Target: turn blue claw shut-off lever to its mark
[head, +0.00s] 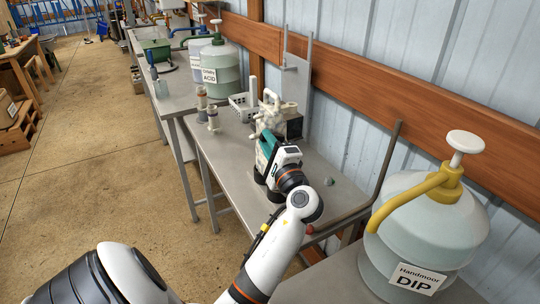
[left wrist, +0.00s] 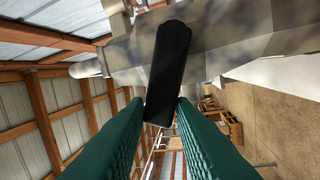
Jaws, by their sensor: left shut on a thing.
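My left gripper (head: 268,148) reaches over the grey bench to a pale machine with rounded knobs (head: 270,112). In the left wrist view, its green fingers (left wrist: 160,122) are shut on the end of a black lever (left wrist: 170,65). The lever runs up from between the fingertips across a mottled grey-beige body (left wrist: 120,62). I cannot make out a blue claw or the lever's mark, and in the head view the gripper hides the lever. My right gripper is not in view.
A large jug labelled DIP (head: 425,235) stands at the right, near my left arm. A jug labelled ACID (head: 222,70) stands farther back. The wall (head: 430,70) borders the bench.

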